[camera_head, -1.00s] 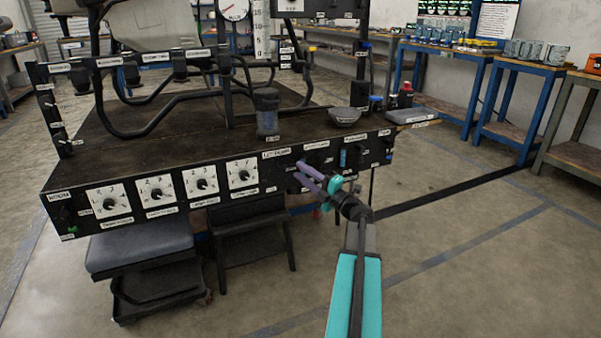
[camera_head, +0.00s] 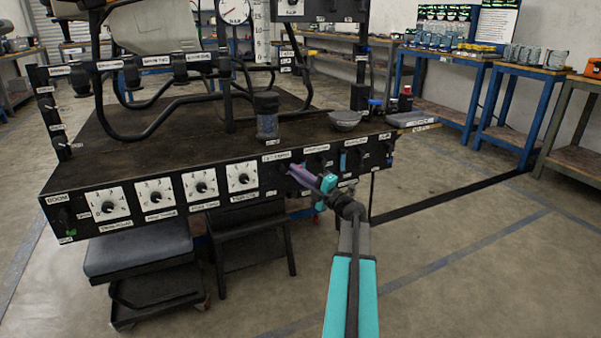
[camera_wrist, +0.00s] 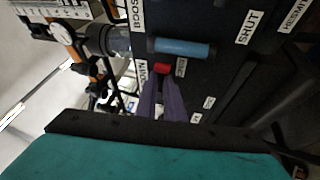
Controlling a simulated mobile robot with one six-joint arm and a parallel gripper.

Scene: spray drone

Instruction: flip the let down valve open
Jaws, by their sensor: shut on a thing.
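A black control panel (camera_head: 160,200) runs along the front of the rig, with a label that seems to read "LET DOWN" (camera_head: 277,156) over its middle right part. My gripper (camera_head: 295,174) is at the panel face just below that label. In the wrist view my purple fingers (camera_wrist: 163,90) are close together, shut on a small red-tipped lever (camera_wrist: 162,68), which I take to be the let down valve. The fingers hide most of it in the head view. Its exact angle cannot be told.
A blue handle (camera_head: 342,160) sits on the panel right of my gripper; it also shows close to the fingers in the wrist view (camera_wrist: 182,47). Several white dials (camera_head: 200,184) lie to the left. A jar (camera_head: 266,118) and a grey bowl (camera_head: 345,119) stand above. Floor right of my arm is clear.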

